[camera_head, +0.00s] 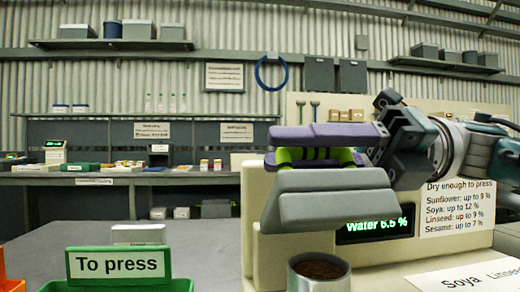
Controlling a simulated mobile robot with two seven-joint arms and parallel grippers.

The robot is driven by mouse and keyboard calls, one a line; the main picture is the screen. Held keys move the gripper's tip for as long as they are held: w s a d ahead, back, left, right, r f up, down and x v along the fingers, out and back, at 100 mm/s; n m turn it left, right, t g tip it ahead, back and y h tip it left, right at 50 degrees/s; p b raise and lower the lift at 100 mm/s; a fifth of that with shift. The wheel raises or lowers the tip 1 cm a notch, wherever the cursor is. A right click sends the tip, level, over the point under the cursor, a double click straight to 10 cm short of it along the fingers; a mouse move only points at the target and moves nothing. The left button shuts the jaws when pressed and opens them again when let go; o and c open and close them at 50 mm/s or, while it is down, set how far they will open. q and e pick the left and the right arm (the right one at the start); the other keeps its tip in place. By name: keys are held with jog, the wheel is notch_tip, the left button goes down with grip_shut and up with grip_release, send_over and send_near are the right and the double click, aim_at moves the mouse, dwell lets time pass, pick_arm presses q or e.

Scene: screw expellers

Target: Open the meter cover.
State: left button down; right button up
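The meter (268,250) is a cream box on the right, with a dark display reading "Water 6.5 %". My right gripper (318,156) comes in from the right, level with the meter's top and in front of it. Around it show a purple bar above, a sloping grey slab below and bright green bands between them. I cannot tell which of these belong to the fingers and which to the meter cover, or whether the fingers are closed. The meter's top is largely hidden behind them. My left gripper is not in view.
A metal cup (320,282) of dark material stands in front of the meter. A green "To press" tray (182,285) and an orange bin (10,284) are at lower left. A "Soya" card (475,275) lies at lower right.

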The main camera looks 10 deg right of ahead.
jog(key=o, duration=0.3)
jog(key=shift+f, duration=0.1)
jog(key=d+b, duration=0.1)
jog(key=d, duration=0.9)
